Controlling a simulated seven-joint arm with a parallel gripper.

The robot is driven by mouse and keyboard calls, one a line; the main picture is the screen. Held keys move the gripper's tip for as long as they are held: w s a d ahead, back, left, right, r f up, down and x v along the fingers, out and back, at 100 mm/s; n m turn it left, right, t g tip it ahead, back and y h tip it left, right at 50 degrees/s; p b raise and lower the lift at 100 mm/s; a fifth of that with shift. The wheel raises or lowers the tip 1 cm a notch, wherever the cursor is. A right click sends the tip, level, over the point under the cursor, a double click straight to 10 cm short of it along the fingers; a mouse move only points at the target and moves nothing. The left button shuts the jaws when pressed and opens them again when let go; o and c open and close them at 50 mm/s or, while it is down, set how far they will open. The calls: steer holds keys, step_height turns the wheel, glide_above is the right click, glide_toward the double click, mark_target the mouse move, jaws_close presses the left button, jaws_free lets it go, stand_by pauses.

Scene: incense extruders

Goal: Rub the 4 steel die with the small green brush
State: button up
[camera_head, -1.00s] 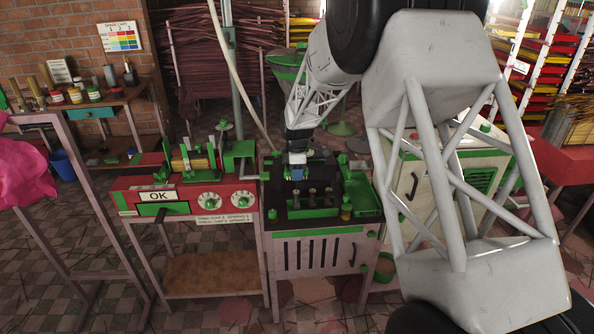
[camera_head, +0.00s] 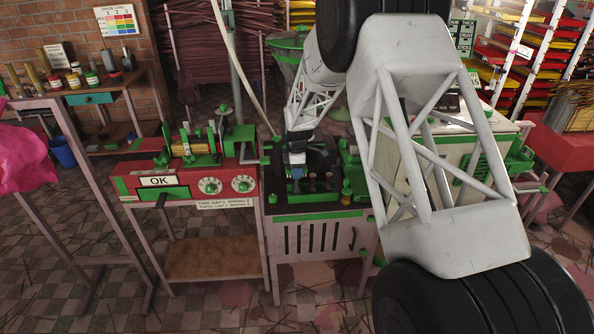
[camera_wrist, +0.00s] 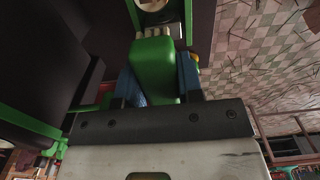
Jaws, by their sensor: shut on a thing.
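My gripper (camera_head: 296,172) is low over the dark top of the white-and-green cabinet, partly hidden by my own arm links. In the wrist view, its two blue fingers (camera_wrist: 160,82) are shut on the small green brush (camera_wrist: 155,68). The brush's pale bristles (camera_wrist: 152,32) point toward a round metal piece (camera_wrist: 152,4) at the top edge, cut off by the frame. I cannot tell whether the bristles touch it. Several small metal dies (camera_head: 312,186) stand in a row at the front of the cabinet top. Their numbers are too small to read.
A red bench (camera_head: 135,186) with an "OK" plate and dials stands left of the cabinet (camera_head: 320,245). A side table (camera_head: 100,92) with bottles is at the far left. Colourful racks (camera_head: 545,60) stand at the right. The floor in front is clear.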

steer(key=shift+w+f, duration=0.2)
steer(key=shift+w, duration=0.2)
steer(key=shift+s+r, duration=0.2)
steer(key=shift+s, duration=0.25)
steer(key=shift+s+f, duration=0.15)
steer(key=shift+s, duration=0.2)
steer(key=shift+s+r, duration=0.2)
steer(key=shift+s, duration=0.05)
steer(key=shift+s+f, duration=0.2)
steer(key=shift+s, duration=0.15)
steer(key=shift+w+r, duration=0.35)
steer(key=shift+w+f, duration=0.35)
steer(key=shift+w, duration=0.25)
steer(key=shift+w+r, duration=0.15)
steer(key=shift+w, duration=0.45)
steer(key=shift+s, duration=1.5)
steer(key=shift+w, duration=1.3)
steer(key=shift+s, duration=1.1)
steer(key=shift+s+r, duration=0.1)
steer(key=shift+s, duration=0.15)
steer(key=shift+r, duration=3.95)
